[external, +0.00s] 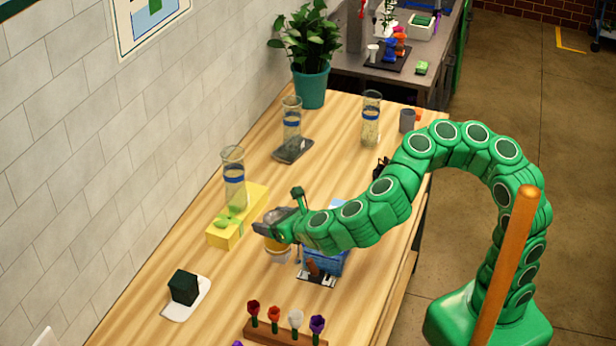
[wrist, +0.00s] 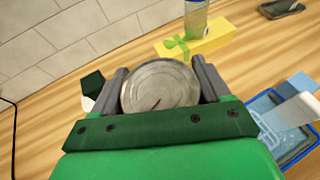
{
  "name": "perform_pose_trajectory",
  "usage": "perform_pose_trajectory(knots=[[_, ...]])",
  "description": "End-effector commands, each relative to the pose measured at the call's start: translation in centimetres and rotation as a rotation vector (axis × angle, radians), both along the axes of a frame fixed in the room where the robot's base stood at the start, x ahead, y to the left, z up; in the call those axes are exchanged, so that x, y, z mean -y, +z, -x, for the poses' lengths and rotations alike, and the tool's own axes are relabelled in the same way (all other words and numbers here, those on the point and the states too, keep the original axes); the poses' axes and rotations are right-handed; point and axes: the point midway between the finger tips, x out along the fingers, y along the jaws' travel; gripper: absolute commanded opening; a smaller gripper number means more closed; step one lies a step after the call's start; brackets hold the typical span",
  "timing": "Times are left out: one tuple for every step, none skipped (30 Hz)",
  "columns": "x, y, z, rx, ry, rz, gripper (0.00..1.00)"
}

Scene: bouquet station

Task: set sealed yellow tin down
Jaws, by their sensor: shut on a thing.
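The tin (external: 275,244) is held in my gripper (external: 283,225) over the middle of the wooden table in the external view. A yellowish band shows on its side, partly hidden by the fingers. In the wrist view its round, grey metal lid (wrist: 160,87) faces the camera and sits between the two grey fingers of my gripper (wrist: 164,82). A pale shape shows just under the tin in the external view; I cannot tell whether it is part of the tin or whether the tin touches the table.
A yellow box with a green ribbon (external: 249,214) lies left of the tin, with a blue-banded glass vase (external: 233,170) at it. A blue tray (wrist: 259,103) is close on the right. A dark green block (external: 184,287) and a flower rack (external: 261,333) stand nearer the front.

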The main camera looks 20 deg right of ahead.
Motion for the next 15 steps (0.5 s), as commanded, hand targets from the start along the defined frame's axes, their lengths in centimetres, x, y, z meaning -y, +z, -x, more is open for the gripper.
perform_pose_trajectory(knots=[[0.0,-0.6,-0.1,0.002,-0.001,0.003,0.32],[0.0,-1.0,-0.1,0.003,0.0,0.004,0.32],[0.0,-1.4,0.0,0.002,0.001,0.003,0.32],[0.0,-1.8,0.0,0.002,0.002,0.004,0.32],[0.0,-2.1,0.0,0.002,0.002,0.005,0.32],[0.0,-2.6,0.0,0.001,0.002,0.006,0.32],[0.0,-2.9,0.0,0.001,0.002,0.005,0.32],[0.0,-3.4,0.0,0.002,0.003,0.006,0.32],[0.0,-4.0,0.0,0.001,0.003,0.005,0.32],[0.0,-4.4,0.0,0.002,0.003,0.005,0.32],[0.0,-4.7,0.0,0.002,0.003,0.005,0.32],[0.0,-5.2,0.0,0.001,0.002,0.003,0.32],[0.0,-5.6,0.0,0.002,0.002,0.005,0.32],[0.0,-6.0,0.0,0.003,0.003,0.004,0.32],[-0.1,-6.4,0.0,0.003,0.003,0.004,0.32]])
